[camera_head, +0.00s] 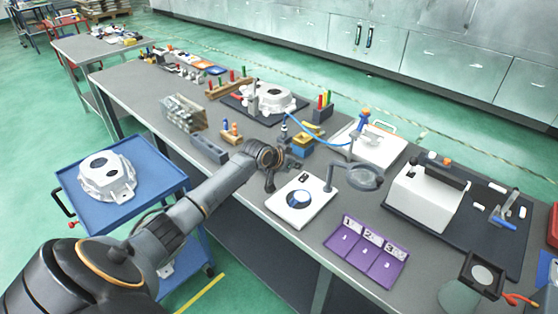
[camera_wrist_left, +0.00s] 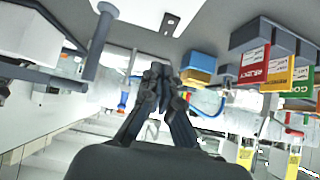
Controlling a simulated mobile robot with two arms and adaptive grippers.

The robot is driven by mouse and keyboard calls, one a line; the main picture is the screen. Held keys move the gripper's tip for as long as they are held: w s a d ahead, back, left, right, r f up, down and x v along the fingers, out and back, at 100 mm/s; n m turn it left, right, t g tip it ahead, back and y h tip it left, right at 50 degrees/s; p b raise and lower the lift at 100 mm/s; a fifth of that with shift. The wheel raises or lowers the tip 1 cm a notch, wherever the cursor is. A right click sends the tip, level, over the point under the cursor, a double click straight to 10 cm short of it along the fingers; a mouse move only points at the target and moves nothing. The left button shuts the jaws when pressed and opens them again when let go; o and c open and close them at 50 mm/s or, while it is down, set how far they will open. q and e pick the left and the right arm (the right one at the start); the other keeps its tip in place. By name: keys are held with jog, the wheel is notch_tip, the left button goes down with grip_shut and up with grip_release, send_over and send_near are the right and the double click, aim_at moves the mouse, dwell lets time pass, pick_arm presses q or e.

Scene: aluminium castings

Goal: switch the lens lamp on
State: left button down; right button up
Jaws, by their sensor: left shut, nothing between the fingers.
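The lens lamp has a round lens head (camera_head: 365,177) on a grey arm. Its white base plate (camera_head: 298,213) lies on the workbench, with a round blue-rimmed disc on it. A small dark switch (camera_head: 304,178) sits near the plate's far edge; what looks like the same switch shows at the top of the left wrist view (camera_wrist_left: 170,22). My left gripper (camera_head: 270,184) is shut and empty, pointing down just left of the plate, apart from the switch. Its closed fingers also show in the left wrist view (camera_wrist_left: 158,80). I cannot tell whether the lamp is lit. My right gripper is out of view.
A purple numbered tray (camera_head: 366,252) lies in front of the lamp. A white box-shaped unit (camera_head: 427,196) stands right of it. Grey bins (camera_head: 208,149) stand left of my gripper. A blue cart (camera_head: 75,190) holds a casting (camera_head: 107,176). A blue hose runs behind the lamp.

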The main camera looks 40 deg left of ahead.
pick_arm(q)
jog(key=s+f+b+v, duration=0.1)
jog(key=v, duration=0.7)
jog(key=shift+s, duration=0.25)
